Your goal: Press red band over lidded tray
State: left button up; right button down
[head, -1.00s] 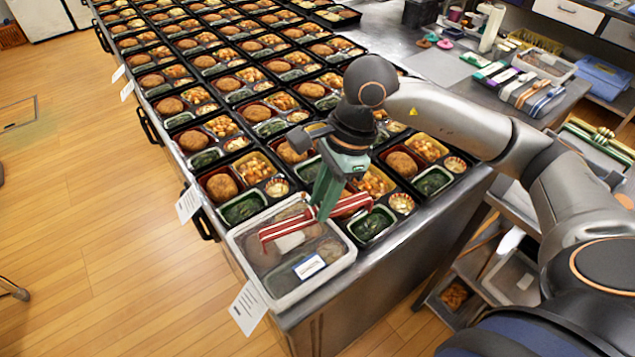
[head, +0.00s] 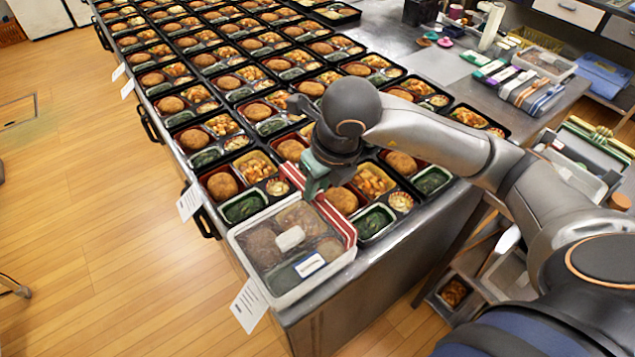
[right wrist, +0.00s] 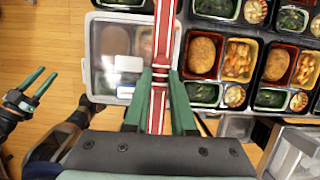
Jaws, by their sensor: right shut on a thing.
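The lidded tray (head: 318,283) has a clear lid, white walls and a white label. It sits at the near left corner of the metal counter. My right gripper (head: 317,176) is shut on the red band (head: 337,220), which has white stripes. The band runs slantwise along the tray's right edge; I cannot tell if it touches the lid. In the right wrist view the band (right wrist: 162,45) runs lengthwise between the green fingers (right wrist: 158,95), beside the lidded tray (right wrist: 88,60). My left gripper (right wrist: 40,82) shows there too, empty, its fingers apart, over the floor.
Rows of open black bento trays (head: 243,208) fill the counter behind and right of the lidded tray. Several folded bands (head: 530,92) lie at the back right, near a blue bin (head: 603,75). Wooden floor (head: 110,230) is clear at the left.

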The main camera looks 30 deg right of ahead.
aim_at(318, 203)
jog(key=shift+f+b, duration=1.5)
jog(key=shift+f, duration=0.85)
jog(key=shift+f+b, duration=0.3)
jog(key=shift+b, duration=0.2)
jog(key=shift+r, duration=0.1)
jog(key=shift+f+b, duration=0.45)
jog(key=shift+b, duration=0.3)
jog(key=shift+f, duration=0.2)
jog(key=shift+f+b, duration=1.35)
jog(key=shift+b, duration=0.35)
jog(key=shift+f+b, duration=0.1)
jog(key=shift+b, duration=0.25)
